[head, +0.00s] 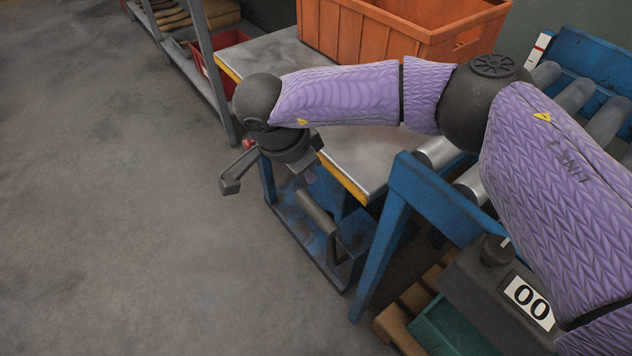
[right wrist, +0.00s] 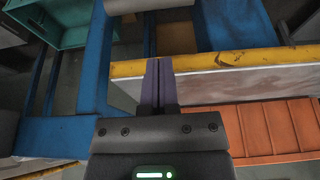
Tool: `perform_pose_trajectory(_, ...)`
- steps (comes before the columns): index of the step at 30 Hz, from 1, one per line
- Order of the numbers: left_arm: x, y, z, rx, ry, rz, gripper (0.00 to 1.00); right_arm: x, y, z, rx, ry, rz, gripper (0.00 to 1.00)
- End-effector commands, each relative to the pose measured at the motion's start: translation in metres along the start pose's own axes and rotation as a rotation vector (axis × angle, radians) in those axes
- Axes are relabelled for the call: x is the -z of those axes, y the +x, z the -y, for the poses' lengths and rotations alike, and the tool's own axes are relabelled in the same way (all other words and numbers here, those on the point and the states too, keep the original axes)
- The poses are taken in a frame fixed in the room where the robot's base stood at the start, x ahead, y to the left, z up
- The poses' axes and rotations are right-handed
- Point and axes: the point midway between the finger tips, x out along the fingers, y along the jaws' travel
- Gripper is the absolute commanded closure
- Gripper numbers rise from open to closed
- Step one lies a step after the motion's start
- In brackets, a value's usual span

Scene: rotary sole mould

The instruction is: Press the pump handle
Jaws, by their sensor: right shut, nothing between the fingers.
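The pump handle looks to be the thick grey bar (head: 318,212) that rises at a slant from the blue pump base (head: 290,228) in the head view. My right wrist hides part of the pump's back. My left gripper is not in view.
A metal-topped table (head: 375,165) with a yellow edge stands close behind the pump. An orange crate (head: 365,32) sits on it. A blue roller conveyor frame (head: 440,190) and a grey box marked 00 (head: 528,298) are at right. The floor at left is open.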

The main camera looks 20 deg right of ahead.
Motion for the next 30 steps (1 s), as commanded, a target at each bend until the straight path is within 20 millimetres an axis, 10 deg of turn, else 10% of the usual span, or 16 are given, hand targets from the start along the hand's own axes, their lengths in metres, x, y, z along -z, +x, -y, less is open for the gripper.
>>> perform_pose_trajectory(12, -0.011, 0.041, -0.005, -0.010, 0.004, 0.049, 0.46, -0.002, 0.083, -0.001, -0.005, -0.001, 0.002, 1.00)
perform_pose_trajectory(30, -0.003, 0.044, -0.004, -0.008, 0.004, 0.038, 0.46, -0.004, 0.089, 0.000, -0.001, -0.001, -0.011, 1.00)
